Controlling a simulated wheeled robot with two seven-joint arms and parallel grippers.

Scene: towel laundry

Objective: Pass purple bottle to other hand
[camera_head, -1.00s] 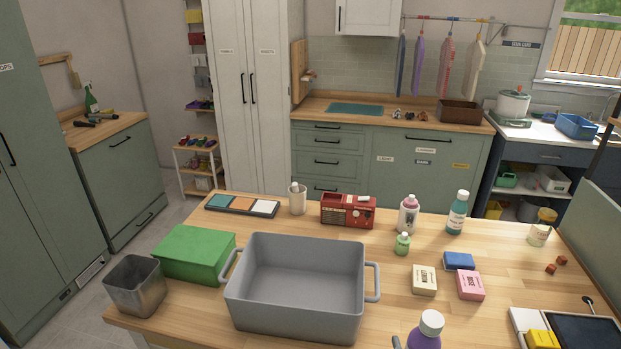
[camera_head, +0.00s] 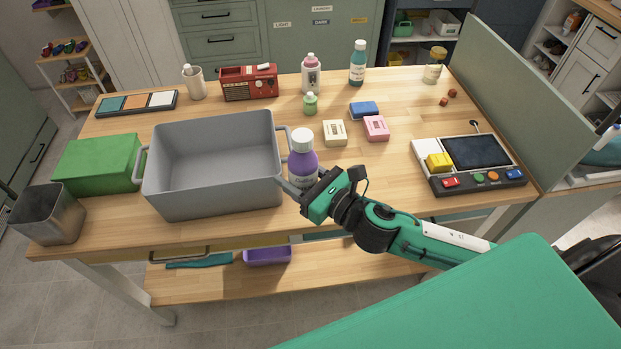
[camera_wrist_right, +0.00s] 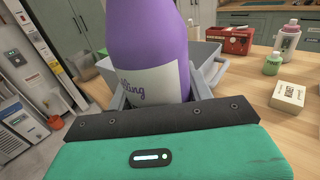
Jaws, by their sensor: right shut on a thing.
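The purple bottle (camera_head: 303,160) has a white cap and a pale label. It stands upright at the front of the table, just right of the grey basin. My right gripper (camera_head: 300,187) is shut on the bottle low on its body, reaching in from the right. In the right wrist view the bottle (camera_wrist_right: 150,40) fills the space between the fingers, with its label facing the camera. I cannot tell whether its base touches the table. My left gripper is in none of the current views.
A grey basin (camera_head: 165,197) stands close left of the bottle. A green box (camera_head: 97,163) and a metal bin (camera_head: 48,214) are further left. A white soap box (camera_head: 334,133), a pink soap box (camera_head: 376,128) and a blue sponge (camera_head: 364,109) lie behind.

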